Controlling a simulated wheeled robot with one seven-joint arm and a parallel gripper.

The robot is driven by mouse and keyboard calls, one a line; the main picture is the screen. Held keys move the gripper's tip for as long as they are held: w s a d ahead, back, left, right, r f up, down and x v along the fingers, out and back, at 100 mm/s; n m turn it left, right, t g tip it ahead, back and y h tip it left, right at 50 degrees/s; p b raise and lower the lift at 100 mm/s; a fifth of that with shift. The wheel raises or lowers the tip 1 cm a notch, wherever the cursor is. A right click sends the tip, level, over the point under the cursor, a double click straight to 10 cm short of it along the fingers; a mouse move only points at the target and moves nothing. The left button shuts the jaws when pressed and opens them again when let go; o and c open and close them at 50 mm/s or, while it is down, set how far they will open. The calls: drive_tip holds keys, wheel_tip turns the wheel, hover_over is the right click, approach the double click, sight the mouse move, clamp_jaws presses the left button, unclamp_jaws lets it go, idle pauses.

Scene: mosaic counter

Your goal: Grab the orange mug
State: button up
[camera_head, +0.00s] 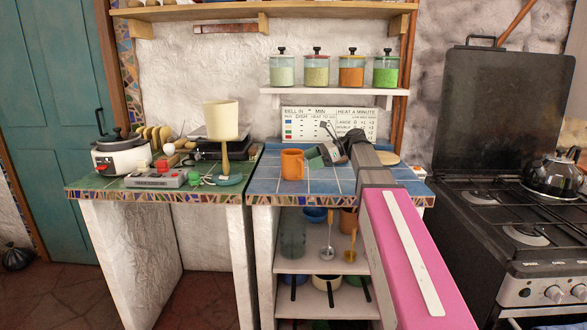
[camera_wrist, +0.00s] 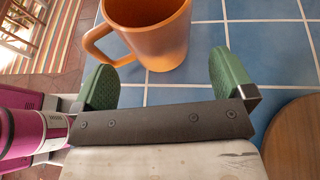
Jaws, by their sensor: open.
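The orange mug (camera_head: 292,165) stands upright on the blue tiled counter (camera_head: 262,183). The mug's top is cut off by the wrist view's edge.
A round wooden board (camera_wrist: 296,140) lies right of my gripper. A cream-shaded lamp (camera_head: 222,120) and a white cooker (camera_head: 121,155) stand on the green tiled counter at left. Jars (camera_head: 351,70) line the shelf above. A black stove (camera_head: 510,210) is at right. Blue tiles around the mug are clear.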

sight(299, 164)
drive_tip(key=shift+x, duration=2.65)
drive_tip(key=shift+s+r, duration=0.15)
drive_tip(key=c, duration=0.9)
